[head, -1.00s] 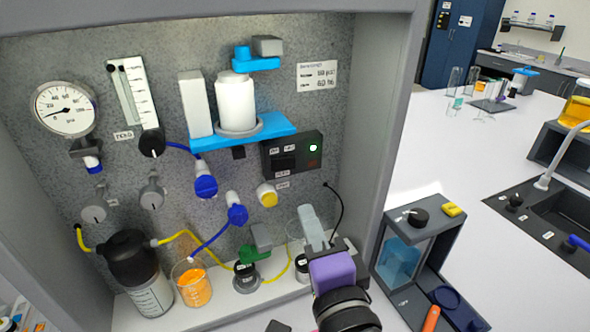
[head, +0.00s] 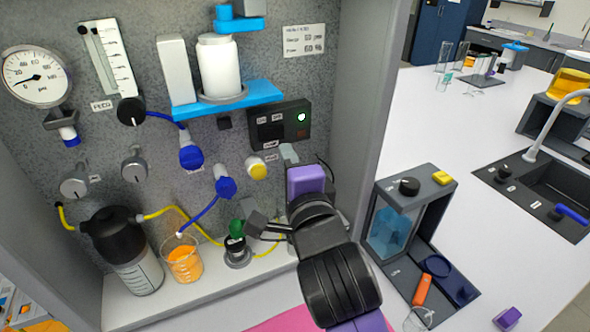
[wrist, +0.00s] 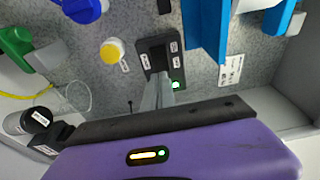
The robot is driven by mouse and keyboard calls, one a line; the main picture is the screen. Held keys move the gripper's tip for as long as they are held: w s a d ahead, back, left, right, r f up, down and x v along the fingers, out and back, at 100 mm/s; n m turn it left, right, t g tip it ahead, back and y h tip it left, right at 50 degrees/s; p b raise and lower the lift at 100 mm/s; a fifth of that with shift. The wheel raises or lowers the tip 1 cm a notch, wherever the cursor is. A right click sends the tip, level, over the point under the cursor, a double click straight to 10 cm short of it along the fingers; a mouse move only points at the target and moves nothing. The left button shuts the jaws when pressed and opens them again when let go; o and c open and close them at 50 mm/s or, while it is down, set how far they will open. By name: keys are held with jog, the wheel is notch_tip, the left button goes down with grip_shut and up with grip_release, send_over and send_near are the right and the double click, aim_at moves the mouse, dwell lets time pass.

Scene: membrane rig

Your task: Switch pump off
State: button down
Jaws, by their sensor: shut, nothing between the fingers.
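The black pump switch box (head: 262,131) is on the grey back panel, with small white labels and a lit green lamp (head: 301,117). In the wrist view the box (wrist: 152,45) is straight ahead of my fingers, with its green lamp (wrist: 176,85) beside the fingertips. My gripper (head: 289,154) is shut and empty, just below the box in the head view. In the wrist view the shut fingertips (wrist: 158,92) overlap the box's near part, hiding some of its face. I cannot tell whether they touch it.
A yellow-capped port (head: 257,168) and blue connectors (head: 191,155) are left of my gripper. A blue shelf (head: 235,101) with a white canister (head: 218,66) is above the box. A beaker of orange liquid (head: 184,262) stands on the ledge below. The cabinet's side wall (head: 362,110) is at right.

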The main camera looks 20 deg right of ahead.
aim_at(279, 136)
jog(key=shift+w+d+p, duration=0.25)
jog(key=shift+w+p, duration=0.15)
jog(key=shift+w, duration=0.75)
jog(key=shift+w+d+p, duration=0.2)
jog(key=shift+w+p, duration=0.15)
jog(key=shift+w, duration=0.75)
